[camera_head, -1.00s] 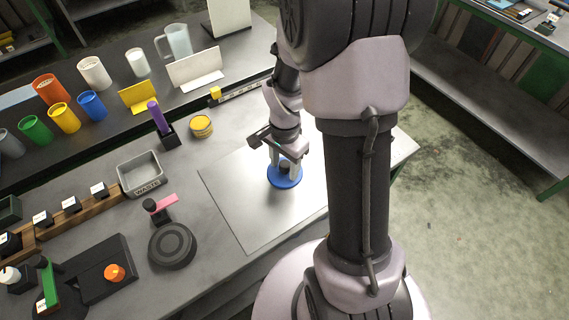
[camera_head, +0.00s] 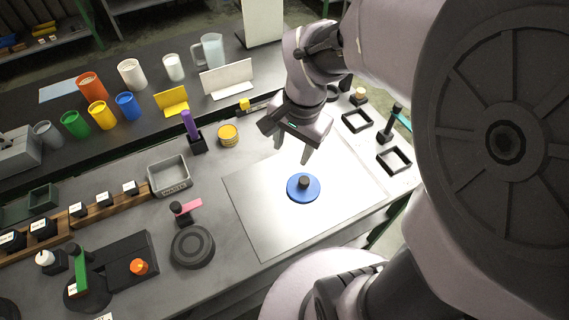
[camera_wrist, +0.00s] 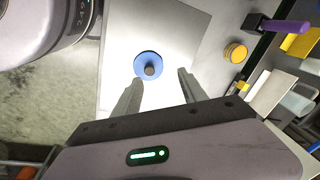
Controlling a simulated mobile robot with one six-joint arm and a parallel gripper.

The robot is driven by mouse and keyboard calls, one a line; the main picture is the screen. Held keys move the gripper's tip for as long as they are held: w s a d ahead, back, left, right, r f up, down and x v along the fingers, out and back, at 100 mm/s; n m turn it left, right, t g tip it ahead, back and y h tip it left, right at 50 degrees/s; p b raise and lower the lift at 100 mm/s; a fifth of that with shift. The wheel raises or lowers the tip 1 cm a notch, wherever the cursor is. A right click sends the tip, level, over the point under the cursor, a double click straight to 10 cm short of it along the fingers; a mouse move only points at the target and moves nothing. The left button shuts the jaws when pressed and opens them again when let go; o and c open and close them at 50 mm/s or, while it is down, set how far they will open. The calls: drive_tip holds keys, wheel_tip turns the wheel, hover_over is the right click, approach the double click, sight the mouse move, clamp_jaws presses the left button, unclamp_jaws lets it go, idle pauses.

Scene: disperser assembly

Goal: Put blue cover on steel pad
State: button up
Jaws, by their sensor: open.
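The blue cover (camera_head: 297,192) is a round blue disc with a dark knob (camera_head: 303,182) in its middle. It lies flat on the steel pad (camera_head: 262,232), a bright square metal sheet on the bench. The cover also shows in the wrist view (camera_wrist: 141,58), near the middle of the pad (camera_wrist: 185,30). My gripper (camera_head: 293,150) is open and empty, above and behind the cover in the head view. In the wrist view, its two fingers (camera_wrist: 158,90) are apart and the cover lies beyond their tips, touching neither.
A grey waste bin (camera_head: 168,176), a purple-handled tool (camera_head: 190,126) and a yellow round container (camera_head: 228,136) stand left of the pad. A dark round disc (camera_head: 192,248) lies at its front left. Black square frames (camera_head: 394,160) lie on the right. The pad around the cover is clear.

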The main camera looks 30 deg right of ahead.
drive_tip(key=s+a+r+n+t+y, duration=0.1)
drive_tip(key=s+a+r+n+t, duration=0.3)
drive_tip(key=s+a+r+n, duration=0.3)
drive_tip(key=s+a+r, duration=0.1)
drive_tip(key=s+a, duration=0.2)
drive_tip(key=shift+r+y, duration=0.3)
drive_tip(key=shift+y, duration=0.1)
drive_tip(key=shift+s+d+f+b, duration=0.1)
drive_tip(key=shift+f+b, duration=0.7)
